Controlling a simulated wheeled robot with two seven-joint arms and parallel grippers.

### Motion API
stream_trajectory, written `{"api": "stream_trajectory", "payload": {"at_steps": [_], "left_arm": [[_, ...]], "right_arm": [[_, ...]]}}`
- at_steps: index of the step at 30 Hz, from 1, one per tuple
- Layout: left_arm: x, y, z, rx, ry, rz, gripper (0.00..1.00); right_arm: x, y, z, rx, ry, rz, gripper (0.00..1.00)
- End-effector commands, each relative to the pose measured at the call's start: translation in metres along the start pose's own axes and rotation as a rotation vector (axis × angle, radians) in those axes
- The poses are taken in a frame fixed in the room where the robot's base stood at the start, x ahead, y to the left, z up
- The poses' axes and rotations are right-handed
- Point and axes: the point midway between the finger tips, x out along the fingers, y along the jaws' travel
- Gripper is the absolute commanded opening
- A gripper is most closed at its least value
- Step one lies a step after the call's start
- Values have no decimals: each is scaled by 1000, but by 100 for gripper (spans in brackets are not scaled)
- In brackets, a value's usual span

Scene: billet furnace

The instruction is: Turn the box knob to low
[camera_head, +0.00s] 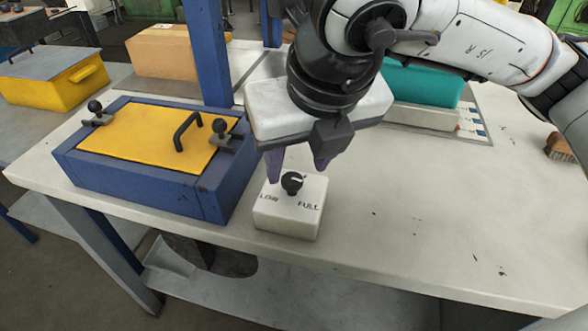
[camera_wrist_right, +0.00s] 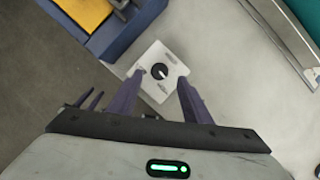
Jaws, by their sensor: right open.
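The white box (camera_head: 287,222) stands near the front edge of the table, with LOW printed at its left and FULL at its right. Its round black knob (camera_head: 291,184) is on top, and a white mark on the knob points to the right in the head view. The box (camera_wrist_right: 151,93) and knob (camera_wrist_right: 159,72) also show in the wrist view. My right gripper (camera_head: 297,168) is open above the box, its purple fingers pointing down. In the wrist view the fingertips (camera_wrist_right: 162,77) lie either side of the knob and appear apart from it. My left gripper is not in view.
A blue box with a yellow lid (camera_head: 145,137) and black handle stands close left of the white box. A blue post (camera_head: 209,55) rises behind it. A teal block (camera_head: 424,82) is at the back under my right arm.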

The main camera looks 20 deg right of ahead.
Motion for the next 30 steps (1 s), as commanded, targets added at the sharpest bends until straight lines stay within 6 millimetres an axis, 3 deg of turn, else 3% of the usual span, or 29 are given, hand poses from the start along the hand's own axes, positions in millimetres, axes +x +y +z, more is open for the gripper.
{"api": "stream_trajectory", "payload": {"at_steps": [7,18,26,30], "left_arm": [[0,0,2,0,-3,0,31],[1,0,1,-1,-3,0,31],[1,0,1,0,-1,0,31],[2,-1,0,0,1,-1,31]], "right_arm": [[34,0,-1,-1,3,1,45],[40,0,0,-2,0,2,45],[40,0,0,-2,1,2,4],[40,0,0,-6,1,4,4]]}}
